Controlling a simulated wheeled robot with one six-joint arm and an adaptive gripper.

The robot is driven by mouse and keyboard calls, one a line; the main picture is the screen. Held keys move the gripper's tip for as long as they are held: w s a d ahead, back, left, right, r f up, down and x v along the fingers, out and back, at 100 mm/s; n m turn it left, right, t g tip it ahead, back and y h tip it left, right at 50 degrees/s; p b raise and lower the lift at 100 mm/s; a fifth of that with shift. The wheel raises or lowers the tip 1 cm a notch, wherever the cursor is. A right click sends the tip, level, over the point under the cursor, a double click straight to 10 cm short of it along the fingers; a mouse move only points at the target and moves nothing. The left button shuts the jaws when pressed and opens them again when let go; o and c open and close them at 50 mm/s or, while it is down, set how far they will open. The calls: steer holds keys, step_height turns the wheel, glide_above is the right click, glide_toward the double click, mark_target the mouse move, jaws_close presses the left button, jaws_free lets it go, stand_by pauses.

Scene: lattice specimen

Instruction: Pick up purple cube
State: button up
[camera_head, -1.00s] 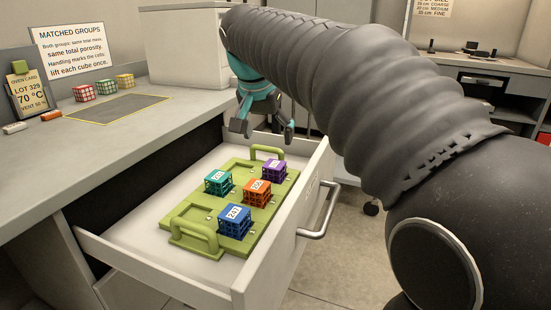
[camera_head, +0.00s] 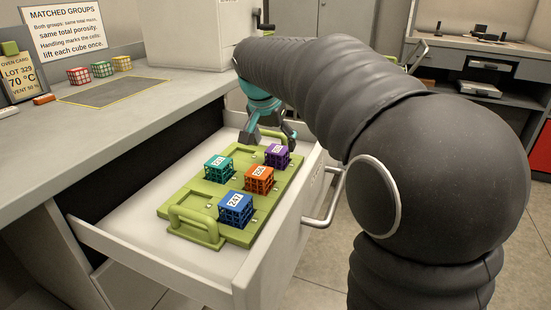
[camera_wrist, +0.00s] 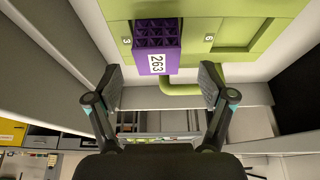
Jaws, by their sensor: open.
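The purple cube (camera_head: 277,157) is a lattice block in the far right corner of the green tray (camera_head: 207,226), which lies in the open drawer. In the wrist view the purple cube (camera_wrist: 157,47) shows its label 263 and lies just beyond and between the fingertips. My gripper (camera_head: 268,139) is over the far end of the tray, close to the purple cube. In the wrist view my gripper (camera_wrist: 161,77) is open, with its fingers apart on either side and nothing between them.
Teal (camera_head: 218,168), orange (camera_head: 259,179) and blue (camera_head: 235,208) cubes stand in the same tray. The tray handles (camera_head: 194,229) rise at its ends. The drawer front (camera_head: 287,245) borders the right side. A grey counter (camera_head: 130,115) with small red, green and yellow cubes stands left.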

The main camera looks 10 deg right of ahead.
mark_target(277, 149)
steer(key=shift+x, duration=2)
steer(key=shift+d+r, duration=0.1)
steer(key=shift+r, duration=0.05)
steer(key=c, duration=1.3)
